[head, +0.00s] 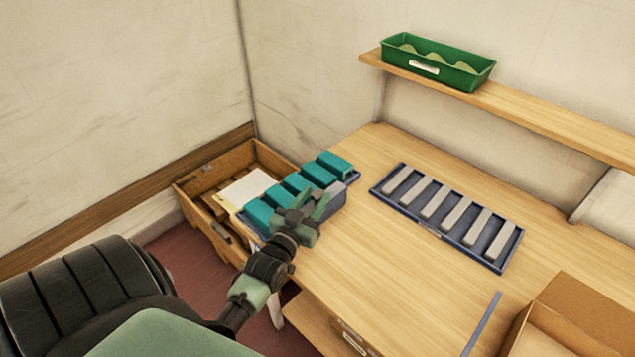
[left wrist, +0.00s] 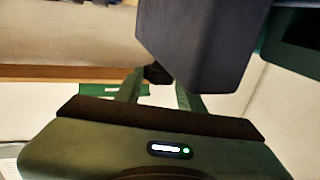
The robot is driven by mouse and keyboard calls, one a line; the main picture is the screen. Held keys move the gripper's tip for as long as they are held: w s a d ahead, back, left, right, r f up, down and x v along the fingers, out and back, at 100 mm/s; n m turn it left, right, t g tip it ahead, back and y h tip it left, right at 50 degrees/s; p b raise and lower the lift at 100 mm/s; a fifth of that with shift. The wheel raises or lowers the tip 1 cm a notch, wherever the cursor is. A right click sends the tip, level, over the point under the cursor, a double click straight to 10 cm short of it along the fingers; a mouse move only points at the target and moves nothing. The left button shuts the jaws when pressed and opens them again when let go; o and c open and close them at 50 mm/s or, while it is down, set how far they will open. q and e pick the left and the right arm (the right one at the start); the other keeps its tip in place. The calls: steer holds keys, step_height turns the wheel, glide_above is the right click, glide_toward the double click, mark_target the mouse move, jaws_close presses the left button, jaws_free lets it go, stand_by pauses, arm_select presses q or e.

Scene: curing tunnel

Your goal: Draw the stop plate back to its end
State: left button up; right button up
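A row of teal hoods (head: 290,190) stands on a dark blue base at the table's left end. A grey-blue block (head: 333,197) sits at the near side of that row. I cannot clearly tell the stop plate apart. My left gripper (head: 312,202) is beside the row, with its fingers spread. In the left wrist view the grey-blue block (left wrist: 200,45) fills the upper middle, and a small dark knob (left wrist: 157,73) shows near the gap between the fingers (left wrist: 160,90). Whether the fingers touch it is not clear. My right gripper is not in view.
A dark blue tray (head: 432,230) with several grey bars lies right of the hoods. A wooden crate (head: 190,203) stands at the left. A cardboard box (head: 590,305) is at the lower right. A shelf (head: 540,118) carries a green bin (head: 460,78). The table's middle is clear.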

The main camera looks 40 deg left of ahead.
arm_select(q)
steer(key=shift+o, duration=1.2)
steer(key=shift+a, duration=0.2)
steer(key=shift+s+d, duration=0.1)
steer(key=shift+s, duration=0.1)
steer(key=b+v, duration=0.1)
steer(key=v, duration=0.5)
steer(key=shift+s+f+b, duration=0.15)
steer(key=shift+s+b, duration=0.05)
steer(key=shift+b, duration=0.2)
steer(key=shift+s, duration=0.5)
